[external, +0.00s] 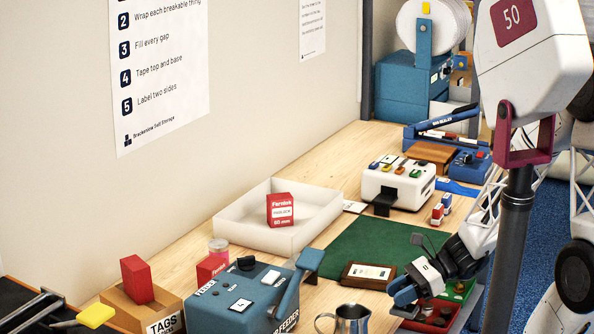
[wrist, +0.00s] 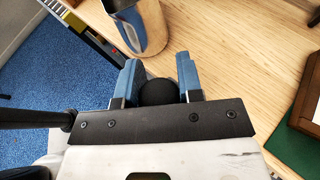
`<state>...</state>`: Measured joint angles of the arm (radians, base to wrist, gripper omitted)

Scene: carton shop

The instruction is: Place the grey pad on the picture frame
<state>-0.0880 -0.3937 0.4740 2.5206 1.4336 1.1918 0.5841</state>
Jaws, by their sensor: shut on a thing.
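My gripper (external: 402,292) has blue fingers and hangs at the right of the work table, just right of the picture frame and close to the red trays. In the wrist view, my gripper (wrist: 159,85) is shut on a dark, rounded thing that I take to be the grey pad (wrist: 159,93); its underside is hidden. I cannot make the pad out in the external view. The picture frame (external: 346,277) is brown with a pale picture and lies flat at the front of the green mat. Its brown edge shows at the right of the wrist view (wrist: 308,95).
A steel jug (external: 352,321) stands in front of the frame and shows in the wrist view (wrist: 146,30). A blue feeder machine (external: 240,297) stands left of it. Red trays (external: 437,318) sit by my gripper. The green mat (external: 372,243) is mostly bare behind the frame.

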